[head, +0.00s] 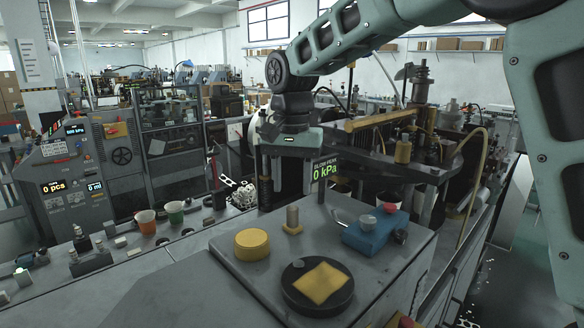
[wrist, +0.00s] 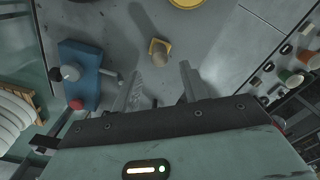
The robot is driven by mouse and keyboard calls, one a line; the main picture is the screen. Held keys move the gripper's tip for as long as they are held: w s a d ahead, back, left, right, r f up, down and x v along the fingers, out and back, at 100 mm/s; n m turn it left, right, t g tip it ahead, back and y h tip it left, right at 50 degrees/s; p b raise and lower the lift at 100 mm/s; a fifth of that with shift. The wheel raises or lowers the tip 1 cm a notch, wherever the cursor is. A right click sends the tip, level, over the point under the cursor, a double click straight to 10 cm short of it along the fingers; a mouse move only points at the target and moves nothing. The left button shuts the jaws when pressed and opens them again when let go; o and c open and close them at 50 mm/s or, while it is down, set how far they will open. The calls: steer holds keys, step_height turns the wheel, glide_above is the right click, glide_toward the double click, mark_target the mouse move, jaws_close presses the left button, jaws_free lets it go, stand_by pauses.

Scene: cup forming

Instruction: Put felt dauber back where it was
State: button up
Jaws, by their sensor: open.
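The felt dauber appears to be the small upright tan cylinder on a yellow square foot (head: 292,218), standing on the grey tabletop (head: 225,272). In the wrist view the dauber (wrist: 160,50) is seen from above, just beyond the gap between my fingers. My gripper (head: 291,190) is open, pointing down, above and slightly behind it in the head view. In the wrist view my gripper (wrist: 158,88) has nothing between its spread fingers, and the dauber looks apart from them. I cannot tell the exact height gap.
A yellow round tin (head: 251,245) stands left of the dauber. A black round dish with a yellow cloth (head: 320,283) is in front. A blue block with grey and red knobs (head: 367,235) is at right. Orange and green cups (head: 175,212) stand on the left bench. Machinery stands behind.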

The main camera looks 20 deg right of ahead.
mark_target(292, 208)
steer(key=shift+r, duration=2.25)
